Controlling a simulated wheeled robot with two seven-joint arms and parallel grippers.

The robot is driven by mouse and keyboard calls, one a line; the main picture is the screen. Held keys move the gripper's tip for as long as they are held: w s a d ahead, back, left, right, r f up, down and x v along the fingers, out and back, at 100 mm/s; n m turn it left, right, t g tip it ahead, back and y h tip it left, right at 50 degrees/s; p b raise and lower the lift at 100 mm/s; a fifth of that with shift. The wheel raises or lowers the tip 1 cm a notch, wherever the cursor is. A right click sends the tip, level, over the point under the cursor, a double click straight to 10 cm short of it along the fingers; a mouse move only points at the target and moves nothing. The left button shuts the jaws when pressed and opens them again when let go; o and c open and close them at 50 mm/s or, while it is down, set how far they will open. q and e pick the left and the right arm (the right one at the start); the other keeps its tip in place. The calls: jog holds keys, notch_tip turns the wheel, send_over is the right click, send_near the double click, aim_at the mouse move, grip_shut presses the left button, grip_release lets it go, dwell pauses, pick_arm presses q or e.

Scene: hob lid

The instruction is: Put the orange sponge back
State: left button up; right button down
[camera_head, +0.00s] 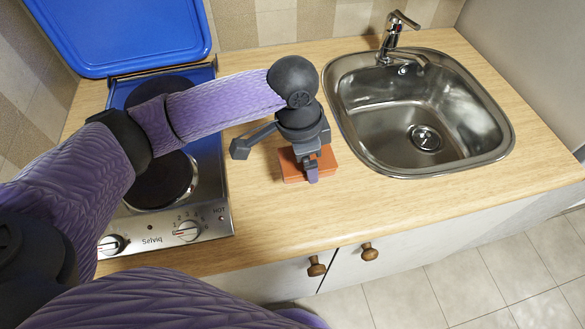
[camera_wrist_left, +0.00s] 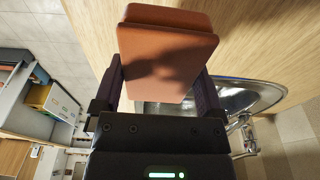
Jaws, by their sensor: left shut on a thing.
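The orange sponge (camera_head: 325,164) is at my left gripper (camera_head: 309,170), in front of the wall and between the hob and the sink. In the left wrist view the sponge (camera_wrist_left: 167,62) sits between the two fingers of my left gripper (camera_wrist_left: 160,95), which are shut on it. The gripper hides part of the sponge in the head view. The sponge is over or on the wooden worktop; I cannot tell whether it touches. My right gripper is in neither view.
The hob (camera_head: 215,190) is on the left with its blue lid (camera_head: 130,35) raised; my left arm crosses over it. The steel sink (camera_head: 365,130) with its tap (camera_head: 392,38) is on the right. Bare worktop (camera_head: 270,225) lies in front of the sponge. Cupboard doors (camera_head: 430,235) are below.

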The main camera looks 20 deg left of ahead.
aim_at(307, 185)
pick_arm(q)
notch_tip(307, 185, down, 7)
jog(key=shift+r+b, duration=0.15)
jog(key=shift+b, duration=0.8)
jog(key=shift+r, duration=0.15)
jog(key=o, duration=0.8)
jog(key=r+p, duration=0.1)
jog(key=r, duration=0.3)
jog(key=a+r+p, duration=0.1)
jog(key=r+p, duration=0.1)
jog(key=r, duration=0.1)
jog(key=s+r+p, duration=0.1)
jog(key=r, duration=0.3)
jog(key=shift+a+r+p, duration=0.2)
jog(key=shift+r+p, duration=0.1)
jog(key=shift+r, duration=0.2)
